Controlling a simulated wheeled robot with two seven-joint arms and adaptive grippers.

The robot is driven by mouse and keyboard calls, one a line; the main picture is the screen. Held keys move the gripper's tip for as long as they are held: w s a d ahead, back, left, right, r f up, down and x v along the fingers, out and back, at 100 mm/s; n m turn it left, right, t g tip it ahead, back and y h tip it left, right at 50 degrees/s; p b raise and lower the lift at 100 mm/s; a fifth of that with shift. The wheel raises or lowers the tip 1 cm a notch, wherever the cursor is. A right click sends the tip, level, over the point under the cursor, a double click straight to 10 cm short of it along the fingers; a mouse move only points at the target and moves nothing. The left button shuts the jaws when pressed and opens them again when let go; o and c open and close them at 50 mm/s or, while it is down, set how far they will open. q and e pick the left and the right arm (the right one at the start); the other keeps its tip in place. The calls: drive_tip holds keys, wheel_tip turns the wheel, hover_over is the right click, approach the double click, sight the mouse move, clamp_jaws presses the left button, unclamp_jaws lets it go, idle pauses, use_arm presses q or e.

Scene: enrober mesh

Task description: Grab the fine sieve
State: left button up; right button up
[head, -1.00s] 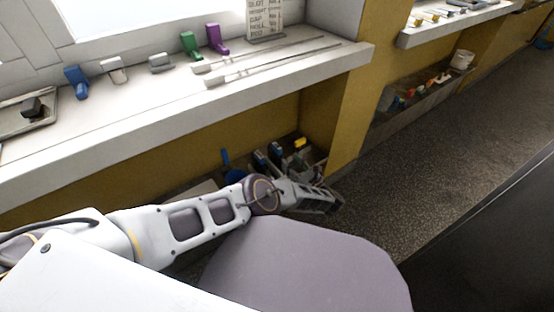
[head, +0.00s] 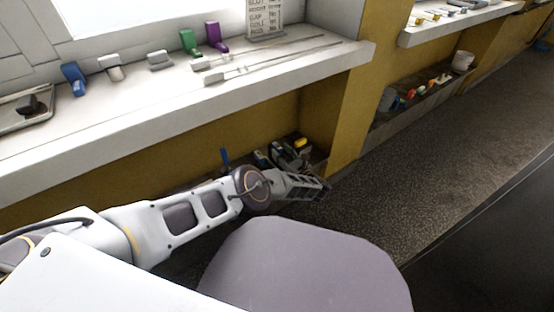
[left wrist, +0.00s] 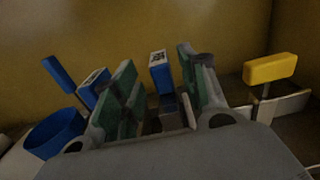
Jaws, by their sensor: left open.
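My left gripper (head: 308,187) reaches over the low shelf under the counter. Its two green-padded fingers also show in the left wrist view (left wrist: 158,97), open and apart. Between them, farther back, stands an upright blue handle with a printed label (left wrist: 160,68); I see no grip on it. A second labelled blue handle (left wrist: 93,88) is just left of the fingers. A blue round rim (left wrist: 55,130) and a thin blue handle (left wrist: 64,74) are at the far left. I cannot tell which of these is the fine sieve; labels are unreadable and lower parts hidden. My right gripper is not in view.
A yellow handle (left wrist: 270,68) stands right of the fingers. The yellow wall (left wrist: 150,25) is close behind. The white counter (head: 150,108) overhangs the shelf, carrying blue, green and purple items. A pillar (head: 347,120) bounds the shelf at right; the dark floor (head: 440,140) is clear.

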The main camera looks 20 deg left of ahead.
sight(275, 146)
use_arm(q)
drive_tip(key=shift+w+a, duration=0.1)
drive_tip(key=shift+a, duration=0.05)
drive_tip(key=shift+b+x, duration=1)
drive_tip(key=shift+x, duration=1.5)
drive_tip(key=shift+r, duration=0.1)
clamp_jaws()
